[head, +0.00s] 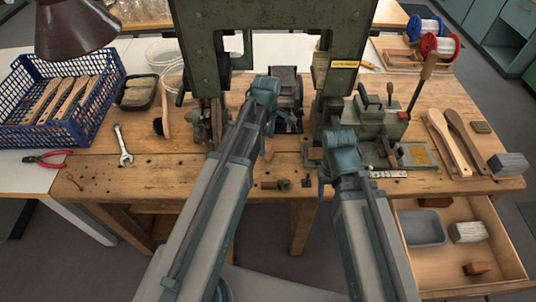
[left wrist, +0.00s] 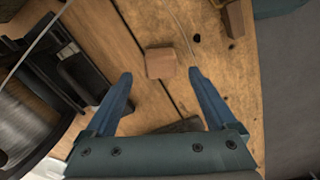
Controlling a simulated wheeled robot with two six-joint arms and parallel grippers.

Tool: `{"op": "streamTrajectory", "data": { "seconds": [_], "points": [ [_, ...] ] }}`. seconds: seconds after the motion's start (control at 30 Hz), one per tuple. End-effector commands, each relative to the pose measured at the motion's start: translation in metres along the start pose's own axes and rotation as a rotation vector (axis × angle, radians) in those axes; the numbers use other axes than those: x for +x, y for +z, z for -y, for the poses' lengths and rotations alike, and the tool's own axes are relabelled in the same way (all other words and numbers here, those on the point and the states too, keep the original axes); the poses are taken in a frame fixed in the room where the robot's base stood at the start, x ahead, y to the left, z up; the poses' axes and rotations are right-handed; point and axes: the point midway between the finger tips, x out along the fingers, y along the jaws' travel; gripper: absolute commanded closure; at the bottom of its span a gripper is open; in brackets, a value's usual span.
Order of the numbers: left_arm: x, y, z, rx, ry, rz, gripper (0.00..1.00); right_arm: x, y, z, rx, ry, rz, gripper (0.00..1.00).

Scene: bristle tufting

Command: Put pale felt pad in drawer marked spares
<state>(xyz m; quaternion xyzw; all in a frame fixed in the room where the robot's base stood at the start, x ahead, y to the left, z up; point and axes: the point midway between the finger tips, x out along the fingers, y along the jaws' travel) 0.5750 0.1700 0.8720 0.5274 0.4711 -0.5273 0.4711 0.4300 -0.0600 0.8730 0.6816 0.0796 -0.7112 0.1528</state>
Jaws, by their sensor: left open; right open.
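I cannot pick out the pale felt pad with certainty. A small pale tan block (left wrist: 160,63) lies on the bench between and just ahead of my left fingertips, apart from both. My left gripper (left wrist: 160,76) is open and empty; in the head view my own arm hides its fingers. My right gripper (head: 322,188) hangs over the bench front, right of centre; it is open, and nothing shows in it. A drawer (head: 428,272) stands open at the lower right, holding a grey tray (head: 424,229), a whitish block (head: 468,232) and brown blocks. No marking is readable on it.
A green press frame (head: 350,70) stands at the back centre, with a green machine (head: 385,125) to its right. A blue crate (head: 85,135), a wrench (head: 122,145) and red pliers (head: 46,158) are left. Brush handles (head: 447,140) and a grey block (head: 508,163) are right.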

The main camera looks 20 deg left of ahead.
Motion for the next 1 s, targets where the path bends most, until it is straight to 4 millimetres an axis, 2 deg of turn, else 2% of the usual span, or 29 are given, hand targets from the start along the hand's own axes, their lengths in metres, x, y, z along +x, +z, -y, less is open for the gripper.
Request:
{"op": "streamTrajectory", "data": {
  "seconds": [0.03,0.33,0.67,1.0],
  "points": [
    [0.009,0.001,0.001,0.001,0.000,0.000,0.10,0.009,-0.001,0.001,0.000,0.000,0.000,0.43],
    [0.045,0.005,0.002,0.000,0.000,0.000,0.10,0.045,-0.003,0.004,0.000,0.000,0.000,0.43],
    [0.047,0.005,0.002,0.000,0.000,0.000,0.10,0.046,-0.003,0.004,0.000,0.000,0.000,0.43],
    [0.047,0.005,0.002,0.000,0.000,0.000,0.69,0.046,-0.003,0.004,0.000,0.000,0.000,0.43]
  ]
}}
